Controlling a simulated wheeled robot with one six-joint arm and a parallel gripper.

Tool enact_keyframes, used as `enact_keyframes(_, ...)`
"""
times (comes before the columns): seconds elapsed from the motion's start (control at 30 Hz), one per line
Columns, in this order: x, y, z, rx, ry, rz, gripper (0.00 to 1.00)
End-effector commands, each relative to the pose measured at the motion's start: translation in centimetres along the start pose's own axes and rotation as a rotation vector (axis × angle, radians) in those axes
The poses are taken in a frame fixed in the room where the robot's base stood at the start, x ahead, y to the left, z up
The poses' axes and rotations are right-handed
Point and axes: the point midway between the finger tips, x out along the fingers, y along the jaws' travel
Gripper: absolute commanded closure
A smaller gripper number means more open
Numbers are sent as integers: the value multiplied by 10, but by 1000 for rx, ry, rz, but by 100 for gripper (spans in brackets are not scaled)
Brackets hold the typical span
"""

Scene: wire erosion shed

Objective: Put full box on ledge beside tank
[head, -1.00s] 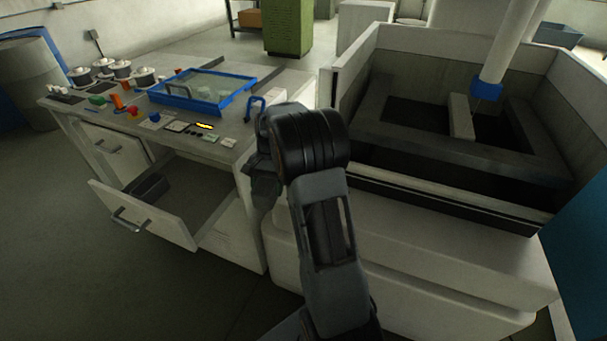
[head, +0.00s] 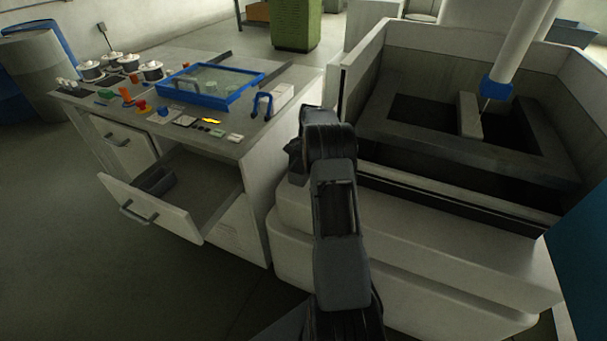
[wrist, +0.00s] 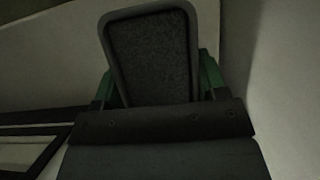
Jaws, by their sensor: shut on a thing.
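My gripper (wrist: 155,82) is shut on a box (wrist: 192,45) with a grey rim, filled nearly to the rim with dark, grainy material. Its green fingers press on the two sides. In the head view my gripper is mostly hidden behind my arm, near the left end of the pale ledge (head: 420,232); the box cannot be made out there. The grey-walled tank (head: 415,62) stands behind the ledge. In the wrist view a pale surface (wrist: 50,65) lies behind the box. I cannot tell whether the box touches it.
A blue-framed tray (head: 230,101) and small parts lie on top. A blue panel (head: 585,250) stands at right. The ledge's right part looks clear.

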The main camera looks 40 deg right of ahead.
Motion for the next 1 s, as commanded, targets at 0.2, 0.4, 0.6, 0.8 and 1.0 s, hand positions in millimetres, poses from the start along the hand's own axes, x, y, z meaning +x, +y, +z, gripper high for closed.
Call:
enact_keyframes(0.2,4,0,-7,-1,1,0,72)
enact_keyframes(0.4,22,0,-18,-1,-1,1,72)
enact_keyframes(0.6,34,0,-23,-2,1,-1,72)
enact_keyframes(0.8,34,0,-23,-1,1,-1,72)
enact_keyframes(1.0,37,0,-24,-1,0,0,28)
